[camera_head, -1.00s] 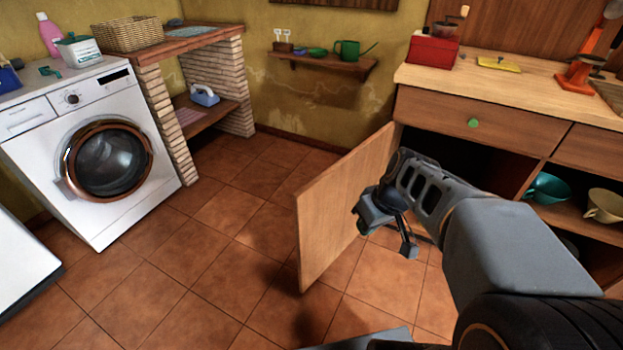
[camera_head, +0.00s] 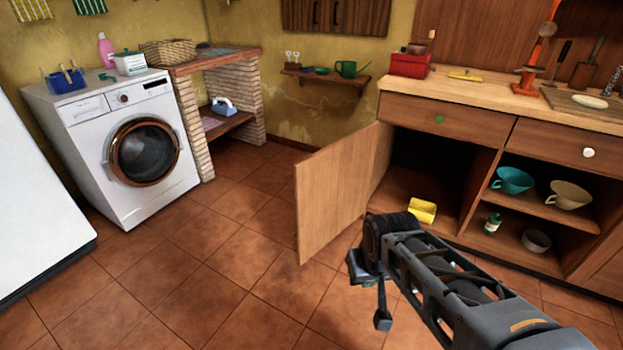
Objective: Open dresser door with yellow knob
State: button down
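The dresser (camera_head: 482,134) stands at the right with a light worktop. Its left lower door (camera_head: 336,190) stands wide open, swung out to the left, and shows a plain wooden face. No yellow knob shows; the door's other face is hidden. My gripper (camera_head: 372,300) is in front of the open compartment, to the right of the door and low over the floor. It looks apart from the door and nothing shows in it. Its fingers are partly hidden behind my arm, so I cannot tell how far apart they are.
A yellow box (camera_head: 422,211) lies in the open compartment. Cups (camera_head: 512,180) stand on the open shelf beside it. The drawer above has a green knob (camera_head: 439,119). A washing machine (camera_head: 130,150) stands at the left. The tiled floor (camera_head: 215,255) between is clear.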

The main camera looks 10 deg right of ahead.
aim_at(332, 184)
jog(key=u, duration=1.55)
jog(key=i, duration=2.35)
jog(key=z, duration=1.3)
jog(key=i, duration=0.8)
jog(key=z, duration=0.9)
